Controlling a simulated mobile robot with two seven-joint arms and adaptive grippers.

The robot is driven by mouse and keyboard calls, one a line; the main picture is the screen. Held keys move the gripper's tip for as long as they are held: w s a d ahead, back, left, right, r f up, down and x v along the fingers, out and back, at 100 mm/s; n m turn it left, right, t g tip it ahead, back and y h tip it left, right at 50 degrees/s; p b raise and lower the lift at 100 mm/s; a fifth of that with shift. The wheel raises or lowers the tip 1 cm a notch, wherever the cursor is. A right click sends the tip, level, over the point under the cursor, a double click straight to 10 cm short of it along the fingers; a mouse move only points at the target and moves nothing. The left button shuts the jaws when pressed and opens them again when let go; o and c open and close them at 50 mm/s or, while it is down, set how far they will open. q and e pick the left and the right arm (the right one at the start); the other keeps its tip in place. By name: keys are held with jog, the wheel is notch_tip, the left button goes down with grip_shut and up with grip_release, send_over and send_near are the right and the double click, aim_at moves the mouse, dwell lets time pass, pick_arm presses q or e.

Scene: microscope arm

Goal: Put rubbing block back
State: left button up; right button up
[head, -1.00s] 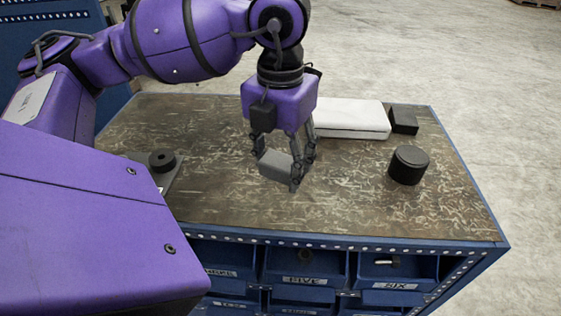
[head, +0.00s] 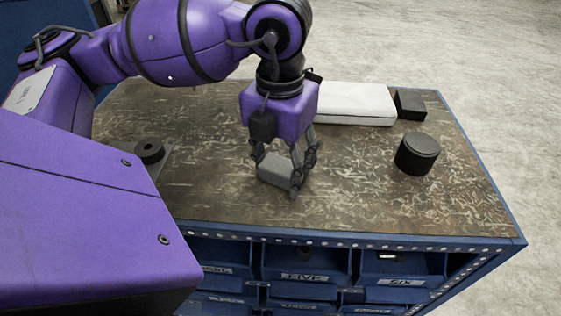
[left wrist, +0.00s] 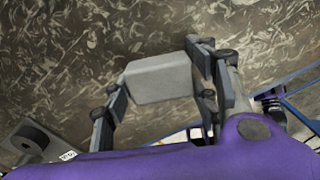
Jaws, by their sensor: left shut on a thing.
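A plain grey block, the rubbing block (head: 274,170), is held between the fingers of my left gripper (head: 277,165), over the middle front part of the worn brown tabletop (head: 370,205). In the left wrist view the block (left wrist: 158,82) sits between the two fingers of the left gripper (left wrist: 160,75), with the tabletop behind it. The block looks low, but I cannot tell whether it touches the table. My right gripper is in neither view.
A white case (head: 350,104) and a small black box (head: 410,103) lie at the back right. A black cylinder (head: 417,153) stands at the right. A black round piece (head: 149,151) sits on a grey plate at the left. Blue labelled bins (head: 302,268) are below the front edge.

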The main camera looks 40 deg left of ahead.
aim_at(279, 164)
pick_arm(q)
jog(key=o, duration=1.2)
jog(key=shift+a, duration=0.15)
notch_tip(279, 164, up, 12)
jog(key=shift+r+p, duration=0.15)
jog(key=shift+p, duration=0.2)
